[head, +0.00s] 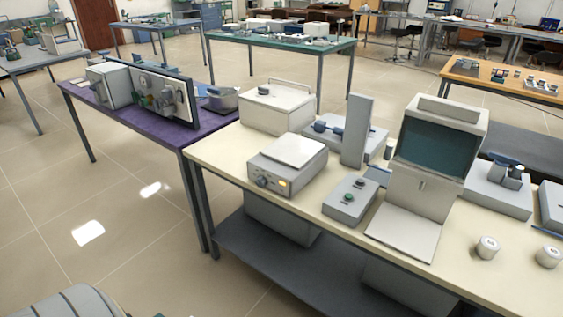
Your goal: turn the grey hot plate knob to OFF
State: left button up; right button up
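The hot plate (311,172) is a grey box with a pale square top plate (293,149), standing near the left front edge of the cream table. Its grey knob (262,181) is on the front face, at the left. A small orange light (283,183) glows to the right of the knob. The knob's pointer and any OFF mark are too small to read. Neither of my grippers shows in the head view, and nothing is touching the knob.
A tall screened unit (437,150) stands further right. The floor (120,235) in front is clear.

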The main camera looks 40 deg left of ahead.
aim_at(262, 181)
jog(key=u, duration=1.3)
jog(key=j+u, duration=0.1)
jog(key=j, duration=0.45)
jog(key=i+j, duration=0.1)
jog(key=j, duration=0.45)
jog(key=k+u, duration=0.05)
